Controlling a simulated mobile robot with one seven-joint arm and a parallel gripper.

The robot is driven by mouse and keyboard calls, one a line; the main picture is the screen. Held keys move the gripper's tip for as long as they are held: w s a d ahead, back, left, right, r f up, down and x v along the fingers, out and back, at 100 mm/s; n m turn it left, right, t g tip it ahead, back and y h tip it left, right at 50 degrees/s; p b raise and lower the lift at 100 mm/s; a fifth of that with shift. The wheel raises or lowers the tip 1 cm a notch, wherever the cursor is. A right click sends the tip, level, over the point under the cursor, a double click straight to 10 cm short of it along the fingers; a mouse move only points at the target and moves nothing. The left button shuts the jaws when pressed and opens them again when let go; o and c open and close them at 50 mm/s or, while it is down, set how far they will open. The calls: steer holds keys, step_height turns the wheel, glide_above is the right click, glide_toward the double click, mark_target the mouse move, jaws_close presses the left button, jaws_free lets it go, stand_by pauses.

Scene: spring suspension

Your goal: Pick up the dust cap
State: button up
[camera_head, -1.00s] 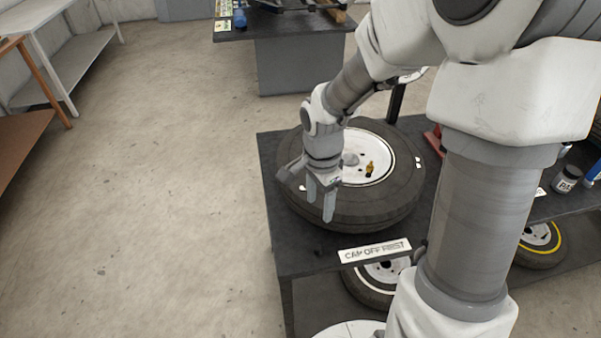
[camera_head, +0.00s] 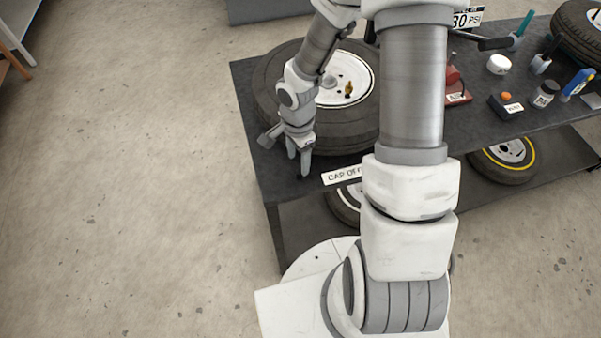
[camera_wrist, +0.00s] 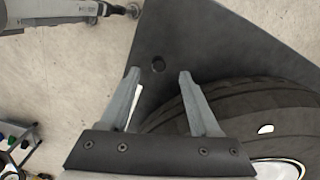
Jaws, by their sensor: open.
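The dust cap is a small black round piece (camera_wrist: 157,64) on the dark tabletop near its corner in the wrist view. It lies between and just beyond my open fingertips there. My gripper (camera_head: 299,166) points down over the front left part of the table in the head view, beside the tire; it also shows in the wrist view (camera_wrist: 158,76) with its two fingers spread and nothing between them. In the head view the cap is too small and dark to make out clearly by the fingertips.
A large tire (camera_head: 345,128) with a white rim (camera_wrist: 278,170) lies flat on the table (camera_head: 246,85), close to my gripper. A brass part (camera_head: 349,89) stands on its hub. A "CAP OFF" sign (camera_head: 341,177) is on the front edge. Bottles and tools crowd the right side.

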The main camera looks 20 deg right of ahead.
steer(key=shift+d+f, duration=0.15)
steer(key=shift+f, duration=1.15)
steer(key=shift+d+f, duration=0.15)
steer(key=shift+f, duration=1.15)
steer(key=shift+c, duration=0.2)
jaws_close()
